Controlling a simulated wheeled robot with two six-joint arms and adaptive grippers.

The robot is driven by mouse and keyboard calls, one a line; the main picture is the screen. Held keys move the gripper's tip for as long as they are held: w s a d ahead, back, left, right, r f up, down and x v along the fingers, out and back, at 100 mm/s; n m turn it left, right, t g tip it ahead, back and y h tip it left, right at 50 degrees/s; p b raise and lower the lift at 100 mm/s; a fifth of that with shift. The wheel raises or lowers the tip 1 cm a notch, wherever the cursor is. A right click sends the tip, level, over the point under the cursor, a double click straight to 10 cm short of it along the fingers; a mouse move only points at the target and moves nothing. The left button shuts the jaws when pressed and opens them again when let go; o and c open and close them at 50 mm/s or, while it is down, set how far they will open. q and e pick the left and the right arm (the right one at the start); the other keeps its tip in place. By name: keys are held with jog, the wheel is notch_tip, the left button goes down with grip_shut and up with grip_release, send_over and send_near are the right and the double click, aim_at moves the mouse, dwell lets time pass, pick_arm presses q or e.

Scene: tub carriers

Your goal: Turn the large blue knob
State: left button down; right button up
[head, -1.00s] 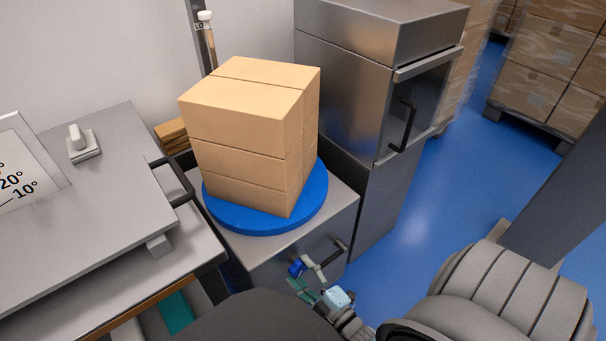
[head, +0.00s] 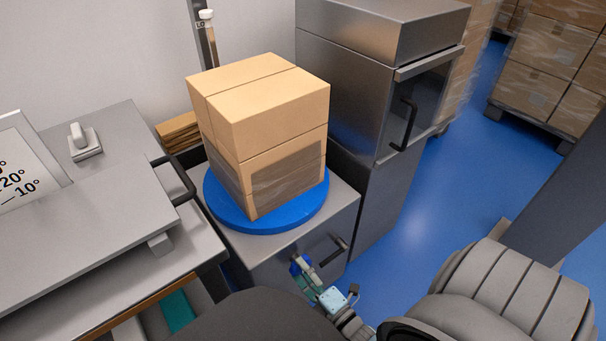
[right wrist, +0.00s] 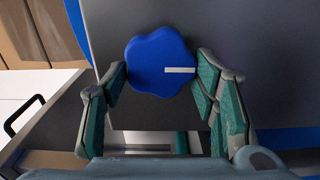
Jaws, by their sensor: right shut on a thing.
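The large blue knob (right wrist: 160,62) has a lobed rim and a white mark that points right in the right wrist view. In the head view a small part of the knob (head: 296,268) shows on the front of the steel cabinet (head: 262,268). My right gripper (right wrist: 162,73) has a green-padded finger on each side of the knob and is shut on it. In the head view my right gripper (head: 304,272) covers part of the knob. A blue turntable (head: 228,211) on the cabinet carries stacked cartons (head: 262,120), the lower ones partly wrapped in film. My left gripper is not in view.
A dark bar handle (head: 334,250) sticks out beside the knob. A tall steel cabinet (head: 345,85) stands behind on the right. A grey bench (head: 85,225) is on the left. Blue floor (head: 430,210) is open to the right.

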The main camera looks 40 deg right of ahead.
jog(key=o, duration=1.2)
jog(key=shift+c, duration=0.2)
jog(key=s, duration=1.2)
jog(key=shift+a, duration=0.1)
